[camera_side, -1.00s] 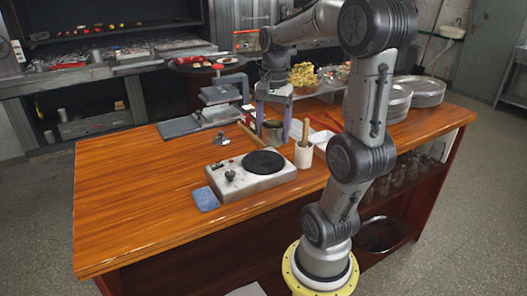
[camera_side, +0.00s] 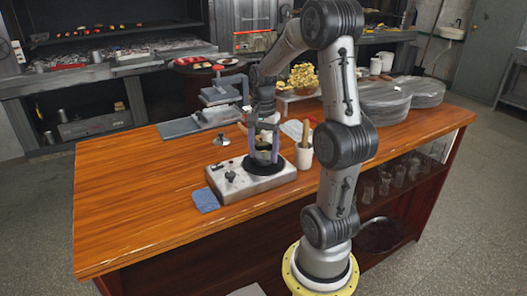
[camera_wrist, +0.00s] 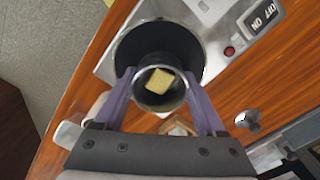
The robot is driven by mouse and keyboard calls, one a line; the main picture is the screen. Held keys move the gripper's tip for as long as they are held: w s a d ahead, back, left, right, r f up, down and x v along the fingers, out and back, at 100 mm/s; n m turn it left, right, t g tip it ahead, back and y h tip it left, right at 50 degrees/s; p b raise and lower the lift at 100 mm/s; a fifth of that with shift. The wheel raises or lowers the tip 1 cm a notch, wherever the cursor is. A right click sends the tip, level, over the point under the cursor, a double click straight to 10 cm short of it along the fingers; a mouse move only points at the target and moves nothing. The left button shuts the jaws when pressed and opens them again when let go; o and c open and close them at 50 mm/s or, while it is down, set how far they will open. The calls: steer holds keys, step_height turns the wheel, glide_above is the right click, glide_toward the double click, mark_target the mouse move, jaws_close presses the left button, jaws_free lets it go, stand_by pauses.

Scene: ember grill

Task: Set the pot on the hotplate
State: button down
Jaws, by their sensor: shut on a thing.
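My gripper (camera_side: 263,157) is over the hotplate (camera_side: 245,184), its fingers on both sides of a small metal pot (camera_wrist: 149,95). The wrist view shows my gripper (camera_wrist: 163,92) shut on the pot, which has a yellow block (camera_wrist: 159,81) inside. The hotplate is a pale box with a knob and a round black plate (camera_wrist: 185,35). The pot appears upright above the plate, overlapping its edge in the wrist view. I cannot tell whether its base touches the plate.
A white crock (camera_side: 303,157) with a wooden handle stands close right of the hotplate. A blue cloth (camera_side: 205,199) lies at its front left. A small knobbed lid (camera_side: 221,140) and a press (camera_side: 216,114) are behind. The left side of the table is clear.

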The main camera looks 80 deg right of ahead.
jaws_free()
steer(key=shift+f, duration=0.15)
step_height(320, 180, up, 11)
steer(key=w+a+r+n+t+h, duration=0.1)
steer(key=a+r+n+t, duration=0.1)
steer(key=a+n, duration=0.8)
steer(key=s+a+f+n+t, duration=0.1)
steer(key=s+a+f+n, duration=0.1)
steer(key=a+n, duration=0.3)
steer(key=s+a+f+n+t+y, duration=0.1)
steer(key=a+n, duration=0.3)
steer(key=a, duration=0.5)
steer(key=shift+s+a+f+n+t, duration=0.2)
steer(key=shift+s+f+n+t, duration=0.2)
steer(key=shift+s+f+t, duration=0.4)
steer(key=shift+s+r, duration=0.1)
